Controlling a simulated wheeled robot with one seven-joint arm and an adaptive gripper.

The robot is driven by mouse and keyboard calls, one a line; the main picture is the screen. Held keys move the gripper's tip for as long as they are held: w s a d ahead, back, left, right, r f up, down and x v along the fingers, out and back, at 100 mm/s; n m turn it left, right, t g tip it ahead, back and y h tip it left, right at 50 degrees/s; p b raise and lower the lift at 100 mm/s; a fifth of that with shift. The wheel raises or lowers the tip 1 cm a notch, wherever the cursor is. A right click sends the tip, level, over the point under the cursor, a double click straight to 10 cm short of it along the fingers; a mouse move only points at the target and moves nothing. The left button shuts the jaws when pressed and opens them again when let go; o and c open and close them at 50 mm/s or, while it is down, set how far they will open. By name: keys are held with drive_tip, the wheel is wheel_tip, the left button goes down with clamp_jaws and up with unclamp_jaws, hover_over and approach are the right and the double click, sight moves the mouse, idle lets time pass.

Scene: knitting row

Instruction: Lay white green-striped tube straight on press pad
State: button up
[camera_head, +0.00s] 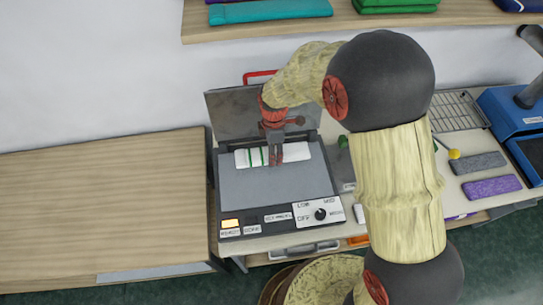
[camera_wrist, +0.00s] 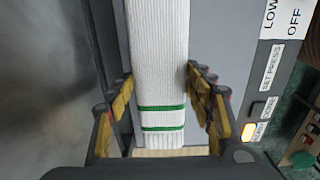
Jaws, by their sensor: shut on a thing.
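The white tube (camera_head: 298,152) with green stripes near its left end lies crosswise, close to the back edge of the grey press pad (camera_head: 270,190). It looks straight and roughly parallel to that edge. I cannot tell whether it rests fully on the pad or hangs just above it. My gripper (camera_head: 275,158) points down and is shut on the tube near its middle. In the wrist view the ribbed tube (camera_wrist: 160,60) runs between the fingers of my gripper (camera_wrist: 160,85), its striped end towards the bottom. The pad (camera_wrist: 215,55) shows beside it.
The press lid (camera_head: 232,112) stands open behind the pad. The control panel (camera_head: 318,214) with a knob is at the front. A bare wooden table (camera_head: 100,210) is at left. At right are a wire rack (camera_head: 458,112), grey and purple folded pieces (camera_head: 492,187) and a blue machine (camera_head: 515,115).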

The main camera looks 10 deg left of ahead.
drive_tip(key=shift+w+a+f, duration=0.1)
drive_tip(key=shift+a+f, duration=0.15)
drive_tip(key=shift+f, duration=0.1)
drive_tip(key=shift+a+f+b, duration=0.1)
drive_tip(key=shift+f+b, duration=0.2)
drive_tip(key=shift+f, duration=1.3)
drive_tip(key=shift+f, duration=0.1)
drive_tip(key=o, duration=0.9)
drive_tip(key=shift+c, duration=0.2)
wheel_tip(320, 180, up, 12)
drive_tip(key=shift+r+p, duration=0.15)
drive_tip(key=shift+p, duration=0.65)
